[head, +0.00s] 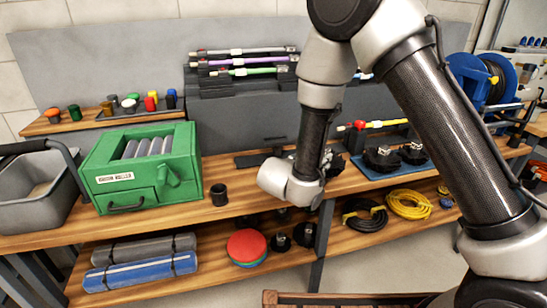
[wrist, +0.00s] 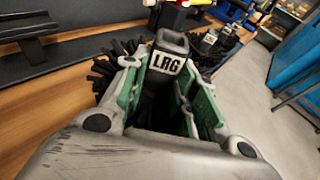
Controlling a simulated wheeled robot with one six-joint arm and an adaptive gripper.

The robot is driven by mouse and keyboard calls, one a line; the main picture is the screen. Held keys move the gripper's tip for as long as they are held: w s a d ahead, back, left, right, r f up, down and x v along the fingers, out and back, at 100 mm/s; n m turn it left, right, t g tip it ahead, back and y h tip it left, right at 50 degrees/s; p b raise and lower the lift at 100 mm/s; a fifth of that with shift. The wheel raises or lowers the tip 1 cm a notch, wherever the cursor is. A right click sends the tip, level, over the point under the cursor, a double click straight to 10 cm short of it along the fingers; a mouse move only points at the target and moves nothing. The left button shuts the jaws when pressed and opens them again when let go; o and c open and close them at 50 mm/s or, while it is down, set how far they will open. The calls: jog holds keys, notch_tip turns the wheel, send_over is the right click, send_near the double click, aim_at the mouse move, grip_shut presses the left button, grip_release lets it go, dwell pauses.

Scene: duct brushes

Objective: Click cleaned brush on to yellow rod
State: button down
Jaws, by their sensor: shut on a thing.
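My gripper (wrist: 172,82) is shut on a black brush (wrist: 166,62) whose block carries an "LRG" label. Its dark bristles stick out beyond the fingers, mostly on the left in the wrist view. In the head view my gripper (head: 322,168) is low over the wooden bench, and my own wrist hides most of it and the brush. A small yellow and red piece shows at the top of the wrist view, apart from the brush.
Other black brushes (head: 413,153) sit on a blue mat (head: 372,172) right of my gripper. A green box (head: 140,168) and a black cup (head: 219,194) stand left. Purple and green rods rest on a rack (head: 240,82) behind. The bench between cup and wrist is clear.

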jog(key=d+f+m+g+h, duration=0.1)
jog(key=d+f, duration=0.1)
jog(key=d, duration=0.6)
jog(key=w+d+f+m+g+h, duration=0.1)
jog(key=d+f+m+g+h, duration=0.1)
jog(key=d, duration=0.7)
jog(key=shift+w+d+m, duration=0.15)
jog(key=shift+w+m, duration=0.1)
jog(key=shift+m, duration=0.05)
